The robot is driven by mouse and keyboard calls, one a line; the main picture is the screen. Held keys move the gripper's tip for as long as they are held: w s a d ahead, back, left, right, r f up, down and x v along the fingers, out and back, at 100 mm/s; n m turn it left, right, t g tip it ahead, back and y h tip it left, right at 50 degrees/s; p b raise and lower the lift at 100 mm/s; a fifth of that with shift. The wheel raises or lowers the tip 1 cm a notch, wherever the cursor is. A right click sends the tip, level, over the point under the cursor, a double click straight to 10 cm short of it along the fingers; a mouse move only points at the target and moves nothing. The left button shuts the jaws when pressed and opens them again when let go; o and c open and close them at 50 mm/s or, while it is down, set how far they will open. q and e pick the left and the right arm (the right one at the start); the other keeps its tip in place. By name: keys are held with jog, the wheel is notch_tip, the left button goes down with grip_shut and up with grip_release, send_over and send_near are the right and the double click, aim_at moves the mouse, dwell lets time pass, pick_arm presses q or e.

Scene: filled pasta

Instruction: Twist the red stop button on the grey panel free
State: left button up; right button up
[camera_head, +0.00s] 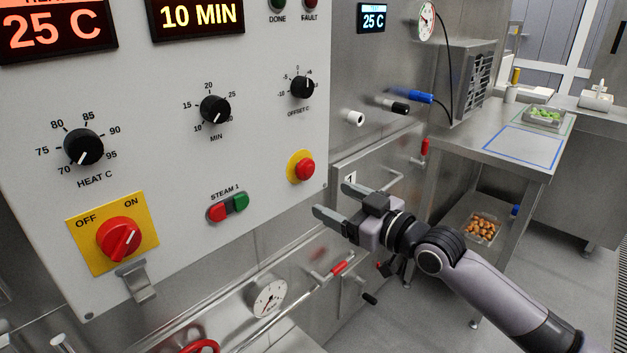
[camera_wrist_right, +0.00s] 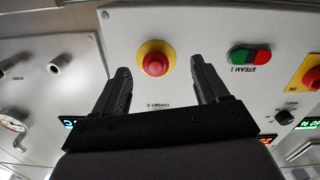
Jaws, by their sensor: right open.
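The red stop button (camera_head: 305,169) is a round red knob on a yellow ring, at the lower right of the grey panel (camera_head: 262,140). In the right wrist view the red stop button (camera_wrist_right: 155,64) shows between the two fingers, past their tips. My right gripper (camera_head: 335,202) is open and empty, in front of the panel, below and to the right of the button in the head view. In the right wrist view, the fingers of my right gripper (camera_wrist_right: 157,72) are spread wide. I see no contact with the button. My left gripper is not in view.
A red rotary switch (camera_head: 122,239) on a yellow plate and the red-green STEAM 1 buttons (camera_head: 228,206) sit left of the stop button. A gauge (camera_head: 269,297) and a red-handled pipe (camera_head: 339,268) lie below the panel. A steel table (camera_head: 490,135) stands at right.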

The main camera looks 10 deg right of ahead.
aim_at(311, 173)
jog(key=shift+w+a+r, duration=0.4)
jog(key=shift+w+a, duration=0.2)
jog(key=shift+w, duration=0.55)
jog(key=shift+w+a+r, duration=0.45)
jog(key=shift+w+a, duration=0.1)
jog(key=shift+w, duration=0.65)
jog(key=shift+w+a+r, duration=0.4)
jog(key=shift+w+a, duration=0.2)
jog(key=shift+w, duration=0.55)
jog(key=shift+c, duration=0.4)
jog(key=c, duration=1)
